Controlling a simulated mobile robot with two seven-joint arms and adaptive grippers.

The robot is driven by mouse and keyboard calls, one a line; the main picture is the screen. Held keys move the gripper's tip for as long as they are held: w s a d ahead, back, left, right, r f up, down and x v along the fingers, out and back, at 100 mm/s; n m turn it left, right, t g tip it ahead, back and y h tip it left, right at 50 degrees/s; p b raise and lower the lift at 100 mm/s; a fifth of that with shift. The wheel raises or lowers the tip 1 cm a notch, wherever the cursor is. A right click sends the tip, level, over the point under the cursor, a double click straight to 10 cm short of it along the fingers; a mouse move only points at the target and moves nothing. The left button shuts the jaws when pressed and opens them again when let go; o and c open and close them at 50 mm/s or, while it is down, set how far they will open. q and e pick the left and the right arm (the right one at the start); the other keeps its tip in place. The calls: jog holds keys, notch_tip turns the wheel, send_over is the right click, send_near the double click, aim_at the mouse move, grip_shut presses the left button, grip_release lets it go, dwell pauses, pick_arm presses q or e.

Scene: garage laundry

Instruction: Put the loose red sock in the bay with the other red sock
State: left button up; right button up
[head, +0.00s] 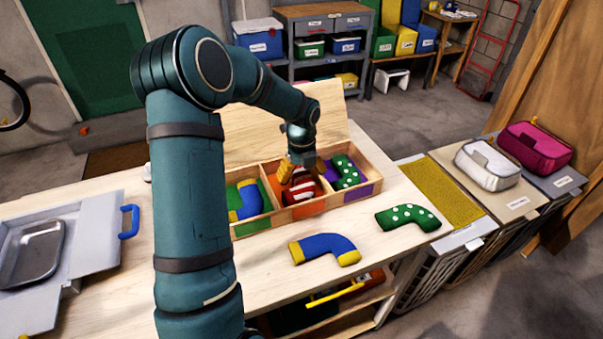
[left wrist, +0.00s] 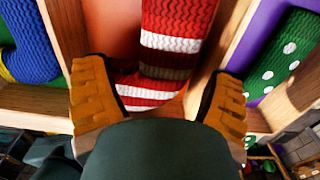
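A wooden tray (head: 318,208) with three bays stands on the table. Red socks with white stripes (head: 304,191) lie in the middle, orange-floored bay; whether one or two are there I cannot tell. The red striped knit also fills the middle of the left wrist view (left wrist: 178,20). No red sock shows on the open table. My left gripper (head: 293,180) is down at the middle bay. Its yellow fingers stand apart on either side of the red knit in the left wrist view (left wrist: 160,80), with a gap at the right finger. My right gripper is out of view.
A blue sock (head: 245,202) is in the left bay and a green dotted sock (head: 345,170) in the right bay. A loose blue sock (head: 325,248) and a loose green sock (head: 408,217) lie in front. A grey case (head: 95,235) sits at the left.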

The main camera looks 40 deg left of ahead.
aim_at(302, 178)
pick_arm(q)
jog(key=shift+r, duration=0.1)
notch_tip(302, 178, up, 13)
jog(key=p, duration=0.3)
dwell(0.4)
dwell(0.9)
